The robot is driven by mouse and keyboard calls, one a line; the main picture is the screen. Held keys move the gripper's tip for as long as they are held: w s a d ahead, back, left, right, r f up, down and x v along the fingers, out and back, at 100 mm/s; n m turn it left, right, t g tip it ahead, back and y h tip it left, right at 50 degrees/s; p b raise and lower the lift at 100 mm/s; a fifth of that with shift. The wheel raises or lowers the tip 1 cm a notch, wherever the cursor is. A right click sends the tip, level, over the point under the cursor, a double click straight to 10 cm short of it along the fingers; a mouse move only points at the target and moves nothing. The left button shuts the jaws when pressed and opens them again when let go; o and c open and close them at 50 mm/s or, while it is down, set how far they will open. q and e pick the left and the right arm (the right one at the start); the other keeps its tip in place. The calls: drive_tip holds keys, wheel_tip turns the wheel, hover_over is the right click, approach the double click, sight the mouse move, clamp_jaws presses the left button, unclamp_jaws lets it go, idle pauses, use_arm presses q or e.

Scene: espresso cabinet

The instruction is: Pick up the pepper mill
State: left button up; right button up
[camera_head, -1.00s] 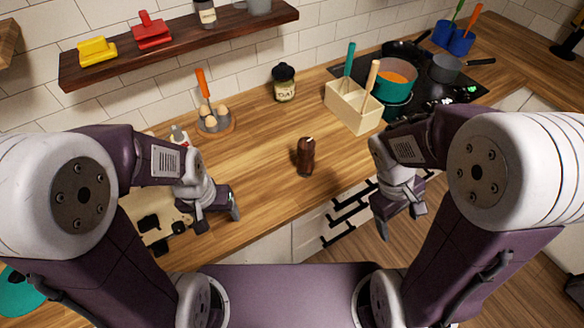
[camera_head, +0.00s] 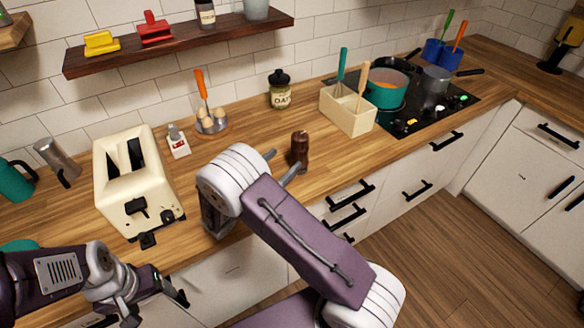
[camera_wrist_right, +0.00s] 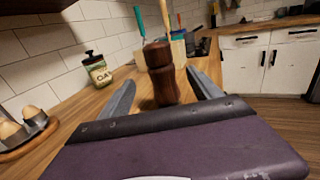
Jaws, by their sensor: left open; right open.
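The pepper mill (camera_head: 300,150) is dark brown wood and stands upright on the counter near its front edge. In the right wrist view the pepper mill (camera_wrist_right: 160,75) stands ahead, between the two spread fingers. My right gripper (camera_head: 281,164) is open, its fingers pointing at the mill from the left. In the right wrist view the open right gripper (camera_wrist_right: 160,92) has a finger on either side of the mill; whether they touch it I cannot tell. My left gripper (camera_head: 160,308) is open and empty at the lower left, in front of the counter.
A cream toaster (camera_head: 135,190) stands left of my right arm. An oats jar (camera_head: 280,92), an egg holder (camera_head: 211,125) and a cream utensil box (camera_head: 347,112) stand behind the mill. The stove (camera_head: 420,118) with pots is at right.

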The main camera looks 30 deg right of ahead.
sight(295, 149)
drive_tip(key=x, duration=0.2)
drive_tip(key=p+x, duration=0.1)
drive_tip(key=shift+d+r, duration=0.25)
drive_tip(key=shift+w+d+f, duration=0.1)
drive_tip(key=shift+d, duration=0.05)
drive_tip(key=x, duration=0.1)
drive_tip(key=p+x, duration=0.1)
drive_tip(key=x, duration=0.2)
drive_tip(key=shift+w+d+r+p, duration=0.15)
drive_tip(key=shift+d+r+p, duration=0.15)
drive_tip(key=shift+w+d+f, duration=0.1)
drive_tip(key=shift+w+d, duration=0.05)
drive_tip(key=shift+d, duration=0.15)
drive_tip(key=shift+a, duration=0.15)
drive_tip(key=c, duration=0.9)
clamp_jaws()
